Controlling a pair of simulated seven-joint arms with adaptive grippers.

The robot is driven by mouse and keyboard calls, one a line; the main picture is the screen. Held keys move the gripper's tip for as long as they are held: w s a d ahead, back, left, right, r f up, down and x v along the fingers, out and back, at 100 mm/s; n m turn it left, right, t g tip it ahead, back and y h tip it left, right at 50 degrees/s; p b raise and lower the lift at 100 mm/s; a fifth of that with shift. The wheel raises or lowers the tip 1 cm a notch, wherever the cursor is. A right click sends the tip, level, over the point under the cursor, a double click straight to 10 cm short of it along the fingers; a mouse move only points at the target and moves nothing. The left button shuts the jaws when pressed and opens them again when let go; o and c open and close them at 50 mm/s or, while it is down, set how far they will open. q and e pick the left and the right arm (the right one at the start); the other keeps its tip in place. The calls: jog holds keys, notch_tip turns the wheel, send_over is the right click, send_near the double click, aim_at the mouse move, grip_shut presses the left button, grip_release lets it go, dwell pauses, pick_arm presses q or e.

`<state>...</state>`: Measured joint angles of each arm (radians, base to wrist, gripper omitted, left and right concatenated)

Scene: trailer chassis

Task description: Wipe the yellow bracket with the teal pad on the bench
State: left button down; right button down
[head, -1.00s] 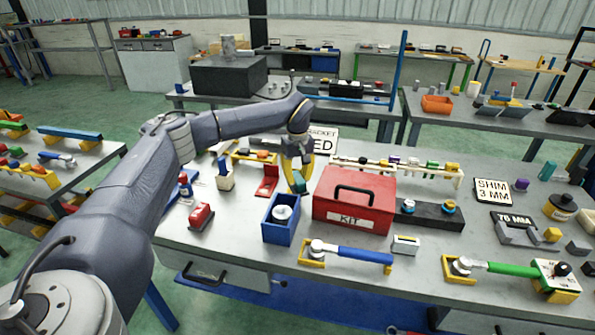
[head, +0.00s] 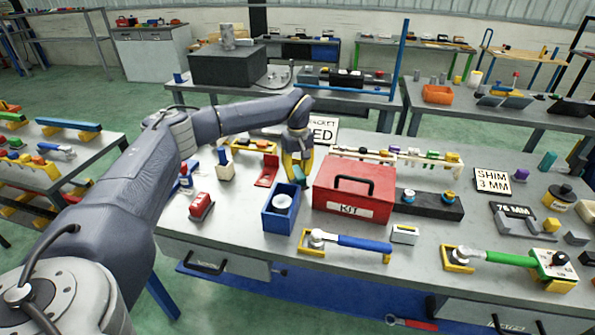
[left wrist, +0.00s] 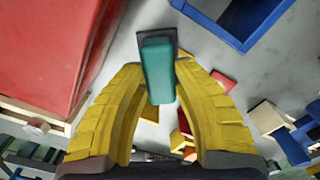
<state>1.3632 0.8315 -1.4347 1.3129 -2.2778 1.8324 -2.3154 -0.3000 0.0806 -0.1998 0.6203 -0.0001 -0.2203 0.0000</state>
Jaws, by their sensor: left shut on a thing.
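My left gripper (head: 298,178) is shut on the teal pad (left wrist: 157,70), which stands between its yellow fingertips in the left wrist view. In the head view the gripper points down over the bench (head: 235,240), just left of the red KIT box (head: 330,180) and behind the blue bin (head: 270,222). Yellow bracket-like pieces show under the blue-handled tool (head: 355,242) and under the green-handled tool (head: 505,257). I cannot tell which yellow part is the bracket. Contact between the pad and anything below is not clear. My right gripper is not in view.
A red holder (head: 268,173) stands left of the gripper. A sign (head: 323,131), partly hidden, is behind it. A rack with colored pieces (head: 395,157) runs behind the KIT box. Bare bench shows at the front left.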

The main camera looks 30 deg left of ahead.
pick_arm(q)
jog(key=shift+f, duration=1)
dwell(0.3)
jog(key=shift+a, duration=0.15)
jog(key=shift+s+a+r, duration=0.1)
jog(key=shift+s+a, duration=0.15)
jog(key=shift+a, duration=0.55)
jog(key=shift+s+a, duration=0.25)
jog(key=shift+a, duration=0.55)
jog(key=shift+s+a, duration=0.1)
jog(key=shift+a, duration=0.05)
jog(key=shift+f, duration=0.2)
jog(key=shift+w+d+f, duration=0.15)
jog(key=shift+w+d, duration=0.1)
jog(key=shift+d, duration=0.75)
jog(key=shift+w+d+f, duration=0.1)
jog(key=shift+w+d, duration=0.15)
jog(key=shift+d, duration=0.7)
jog(key=shift+w+r, duration=0.1)
jog(key=shift+r, duration=3.05)
